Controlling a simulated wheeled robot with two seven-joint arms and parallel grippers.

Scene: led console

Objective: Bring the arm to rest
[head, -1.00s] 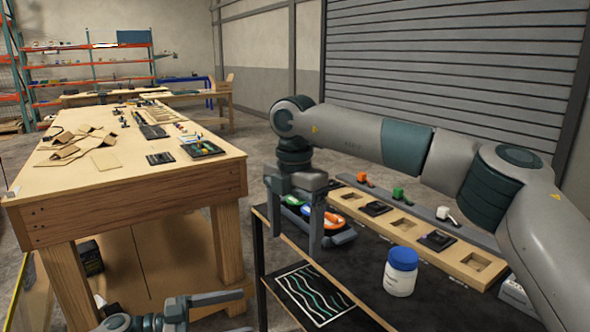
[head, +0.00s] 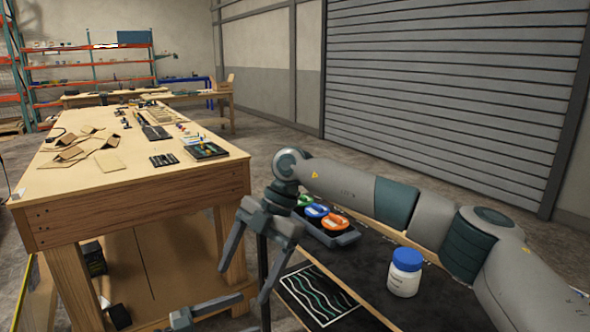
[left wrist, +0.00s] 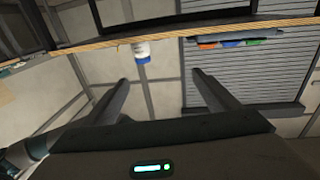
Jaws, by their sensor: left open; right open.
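My right arm reaches in from the right in the head view. Its gripper (head: 245,281) is open and empty, pointing down over the gap between the wooden table and the black table. My left gripper (head: 205,313) is low at the bottom edge of the head view, partly cut off. In the left wrist view its fingers (left wrist: 160,82) are apart with nothing between them. The row of console blocks is now hidden behind my right arm.
A black table (head: 375,300) bears a white jar with a blue lid (head: 405,272), a dark tray (head: 346,238) of coloured round items and a striped panel (head: 318,295). A wooden workbench (head: 130,180) with cardboard pieces and small parts stands left.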

